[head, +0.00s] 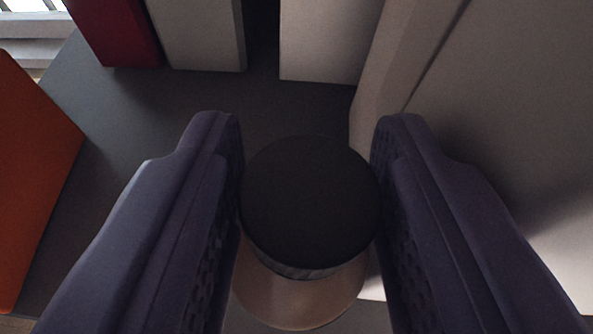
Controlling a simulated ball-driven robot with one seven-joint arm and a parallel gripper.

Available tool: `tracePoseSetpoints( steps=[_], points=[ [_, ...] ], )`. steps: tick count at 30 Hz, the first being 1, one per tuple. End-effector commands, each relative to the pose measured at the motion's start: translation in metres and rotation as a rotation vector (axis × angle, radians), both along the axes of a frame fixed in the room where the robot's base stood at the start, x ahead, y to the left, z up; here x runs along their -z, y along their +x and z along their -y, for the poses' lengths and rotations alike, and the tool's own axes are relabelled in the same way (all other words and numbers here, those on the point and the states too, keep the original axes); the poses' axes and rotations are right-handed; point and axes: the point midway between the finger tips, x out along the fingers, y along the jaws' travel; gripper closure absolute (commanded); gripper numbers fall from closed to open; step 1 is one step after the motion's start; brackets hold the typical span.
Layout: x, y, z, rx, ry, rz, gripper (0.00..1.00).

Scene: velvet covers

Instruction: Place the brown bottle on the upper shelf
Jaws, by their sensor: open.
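The brown bottle (300,295) stands between the fingers of my gripper (307,170), seen from above in the head view. Its round black cap (312,200) covers most of it, and only a brown shoulder shows below the cap. The purple fingers are open, one on each side of the cap and very close to it. I cannot tell whether either finger touches it. The lower part of the bottle is hidden. I cannot tell which shelf this is.
The bottle is over a dark grey surface (150,125). White upright blocks (205,35) and a dark red one (118,30) stand at the back. A large pale panel (500,120) is close on the right. An orange object (30,180) is at the left. Clear surface lies left of the gripper.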

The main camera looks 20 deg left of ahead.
Motion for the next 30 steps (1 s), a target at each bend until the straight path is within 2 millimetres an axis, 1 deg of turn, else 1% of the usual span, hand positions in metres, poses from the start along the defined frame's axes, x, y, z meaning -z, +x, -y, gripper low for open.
tracePoseSetpoints(
  steps=[5,9,12,15,19,26,28,29,30],
  points=[
    [-0.014,-0.030,0.015,0.005,0.001,0.009,0.55],
    [-0.026,-0.059,0.026,0.003,0.001,0.008,0.55],
    [-0.034,-0.077,0.034,0.003,0.000,0.007,0.55],
    [-0.041,-0.090,0.039,0.003,0.002,0.005,0.55],
    [-0.045,-0.099,0.042,0.002,0.001,0.003,0.55],
    [-0.046,-0.101,0.043,0.004,0.001,0.003,0.55],
    [-0.054,-0.106,0.054,0.046,0.008,0.013,0.55],
    [-0.059,-0.110,0.062,0.081,0.016,0.022,0.55],
    [-0.069,-0.117,0.076,0.142,0.029,0.039,0.55]
  ],
)
